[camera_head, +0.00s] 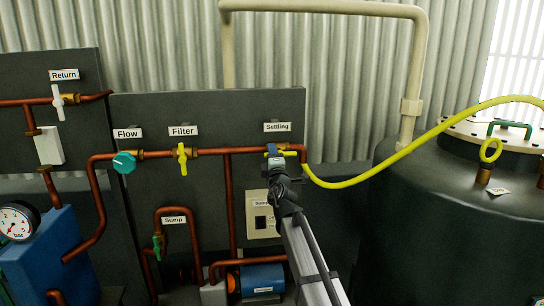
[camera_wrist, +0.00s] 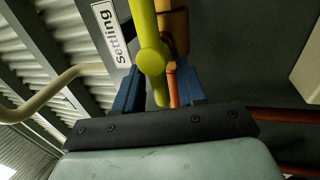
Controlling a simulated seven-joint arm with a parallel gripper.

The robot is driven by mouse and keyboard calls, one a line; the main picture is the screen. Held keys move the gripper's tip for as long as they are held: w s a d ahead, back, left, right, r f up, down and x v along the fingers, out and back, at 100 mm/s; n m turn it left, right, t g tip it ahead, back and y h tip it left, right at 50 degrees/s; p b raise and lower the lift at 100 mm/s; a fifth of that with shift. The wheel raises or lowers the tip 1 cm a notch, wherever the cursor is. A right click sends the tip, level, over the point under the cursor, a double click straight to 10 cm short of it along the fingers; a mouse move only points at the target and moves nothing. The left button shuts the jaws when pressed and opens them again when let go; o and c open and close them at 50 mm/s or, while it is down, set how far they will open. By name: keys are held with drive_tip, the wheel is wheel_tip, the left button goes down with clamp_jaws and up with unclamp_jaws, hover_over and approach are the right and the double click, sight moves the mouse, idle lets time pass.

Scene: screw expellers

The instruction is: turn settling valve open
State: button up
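The settling valve's yellow handle (camera_head: 285,151) sits on the copper pipe under the "Settling" label (camera_head: 277,127), largely hidden by my gripper in the head view. In the wrist view the yellow handle (camera_wrist: 151,55) has a round hub, and it runs roughly along the pipe. My gripper (camera_head: 273,149) is at this valve. In the wrist view its blue fingers (camera_wrist: 158,92) stand on either side of the handle's near end, with gaps showing, so it looks open. Whether a finger touches the handle is not clear.
To the left on the panel are the yellow filter valve (camera_head: 182,158), the teal flow knob (camera_head: 124,163) and the white return valve (camera_head: 58,102). A yellow hose (camera_head: 350,184) runs right to the dark tank (camera_head: 440,240). A pump (camera_head: 262,280) stands below.

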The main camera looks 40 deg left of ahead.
drive_tip(key=v, duration=1.3)
drive_tip(key=shift+s+d, duration=0.25)
drive_tip(key=shift+d, duration=0.05)
drive_tip(key=shift+f, duration=0.1)
